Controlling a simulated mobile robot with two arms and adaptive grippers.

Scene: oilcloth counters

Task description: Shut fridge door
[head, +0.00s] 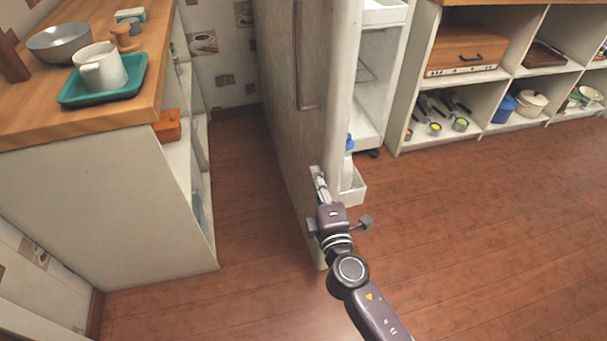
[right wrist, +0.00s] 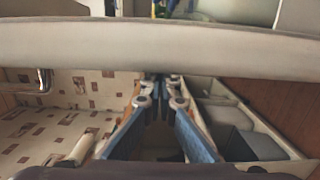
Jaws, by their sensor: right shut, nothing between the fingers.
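The fridge door (head: 285,130) stands open in the head view, its edge toward me. Its outer face with a long vertical handle (head: 298,60) is turned left. A door bin (head: 352,195) with a blue-capped bottle (head: 348,160) shows on its inner side. The fridge's pale interior (head: 366,100) is partly hidden behind the door. My right gripper (head: 317,172) is shut and empty, close against the lower outer face near the edge; contact is unclear. In the right wrist view the gripper (right wrist: 160,85) points at a broad pale band, probably the door edge (right wrist: 160,45). My left gripper is not in view.
A wooden-topped counter (head: 100,200) with a teal tray (head: 70,98), white mug (head: 100,68) and metal bowl (head: 58,42) stands left, across a narrow floor gap. Open shelves (head: 400,140) with pots and a wooden box line the back right. The floor (head: 470,230) at right is clear.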

